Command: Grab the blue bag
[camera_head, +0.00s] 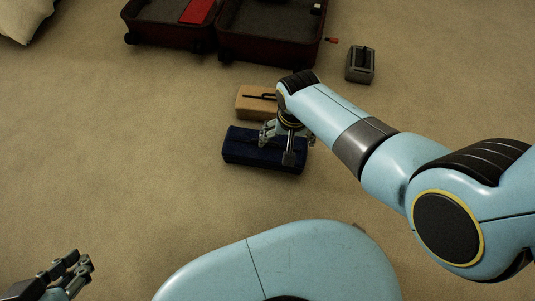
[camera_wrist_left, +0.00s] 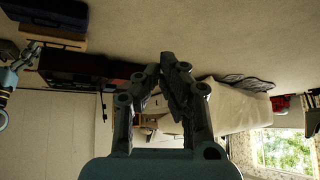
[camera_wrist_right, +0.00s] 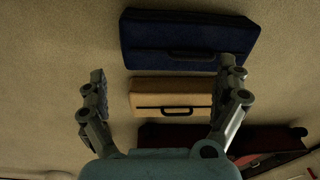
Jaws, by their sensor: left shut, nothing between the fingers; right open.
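The blue bag (camera_head: 245,150) is a dark navy box-shaped bag lying on the carpet in the head view. My right gripper (camera_head: 280,140) is over its right part and hides some of it. In the right wrist view the blue bag (camera_wrist_right: 185,35) shows its black handle on the side toward the tan bag, and my right gripper (camera_wrist_right: 165,95) is open with nothing between its fingers. I cannot tell whether the fingers touch the blue bag. My left gripper (camera_head: 75,265) is shut and empty at the lower left of the head view, far from the bag. It also shows in the left wrist view (camera_wrist_left: 165,70).
A tan bag (camera_head: 250,104) lies just beyond the blue bag. An open dark red suitcase (camera_head: 228,43) lies farther back, with a small grey case (camera_head: 360,65) to its right. A pale cushion (camera_head: 22,18) is at the far left. The carpet left of the bags is clear.

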